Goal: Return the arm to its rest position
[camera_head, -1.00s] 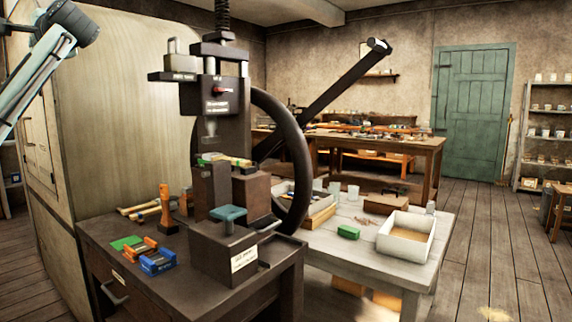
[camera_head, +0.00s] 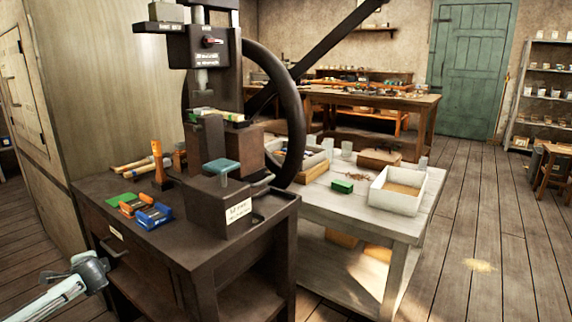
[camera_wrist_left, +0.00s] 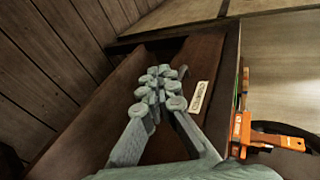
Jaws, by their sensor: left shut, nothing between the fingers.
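My left arm (camera_head: 62,290) enters the head view at the bottom left, low in front of the dark bench's drawer side. Its fingers cannot be made out clearly there. In the left wrist view my left gripper (camera_wrist_left: 164,84) is shut and empty, its grey fingers together in front of a dark brown surface with a white label (camera_wrist_left: 199,97). My right gripper is in neither view. The handwheel press (camera_head: 212,100) stands on the dark bench (camera_head: 160,245), its large dark wheel (camera_head: 298,115) at the right.
Orange (camera_head: 133,205) and blue (camera_head: 154,215) blocks, a green pad (camera_head: 121,199) and wooden-handled tools (camera_head: 130,166) lie on the bench. A pale table (camera_head: 335,207) with a white tray (camera_head: 399,199) adjoins it at right.

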